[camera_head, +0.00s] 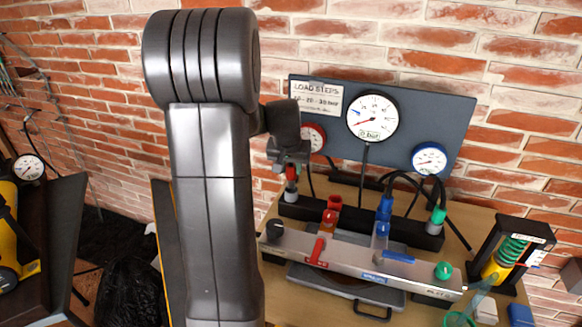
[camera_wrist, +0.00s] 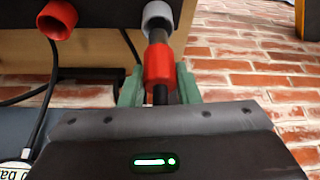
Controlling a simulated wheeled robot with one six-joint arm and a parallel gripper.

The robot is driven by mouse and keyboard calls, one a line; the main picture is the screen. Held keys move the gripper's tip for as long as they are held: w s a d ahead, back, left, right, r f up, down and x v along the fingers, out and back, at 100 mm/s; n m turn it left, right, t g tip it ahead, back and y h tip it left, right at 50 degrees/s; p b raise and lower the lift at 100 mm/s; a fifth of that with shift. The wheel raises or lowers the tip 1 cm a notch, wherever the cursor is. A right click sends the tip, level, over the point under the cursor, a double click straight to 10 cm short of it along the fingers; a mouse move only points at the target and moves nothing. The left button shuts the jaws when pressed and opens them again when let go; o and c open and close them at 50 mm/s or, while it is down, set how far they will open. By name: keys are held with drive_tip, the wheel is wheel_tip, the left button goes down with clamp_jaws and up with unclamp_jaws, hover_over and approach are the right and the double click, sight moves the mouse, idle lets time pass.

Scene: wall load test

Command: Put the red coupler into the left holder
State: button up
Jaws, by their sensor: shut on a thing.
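My gripper (camera_head: 289,158) is at the left end of the black rail (camera_head: 355,222), below the dark gauge panel. It is shut on the red coupler (camera_head: 292,172). In the wrist view the coupler (camera_wrist: 158,66) sits between the green finger pads. Its dark stem points at a grey collar (camera_wrist: 157,14), which looks like the left holder. This collar (camera_head: 291,195) stands on the rail in the head view. Stem and collar overlap in the picture; I cannot tell whether the stem is inside it. A red socket (camera_wrist: 57,19) is beside the collar.
Blue (camera_head: 384,205) and green (camera_head: 438,215) fittings with black hoses stand along the rail. A metal bar (camera_head: 340,262) with a red lever lies in front. The gauge panel (camera_head: 455,115) rises behind. A spring unit (camera_head: 510,255) stands at the right.

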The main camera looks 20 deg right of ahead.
sight(291, 178)
drive_tip(key=shift+f, duration=0.15)
drive_tip(key=shift+f+b, duration=0.45)
drive_tip(key=shift+b, duration=0.05)
drive_tip(key=shift+f, duration=0.15)
idle(0.4)
drive_tip(key=shift+f+b, duration=0.5)
drive_tip(key=shift+f, duration=0.2)
drive_tip(key=shift+f+b, duration=0.5)
drive_tip(key=shift+f, duration=0.1)
idle(0.7)
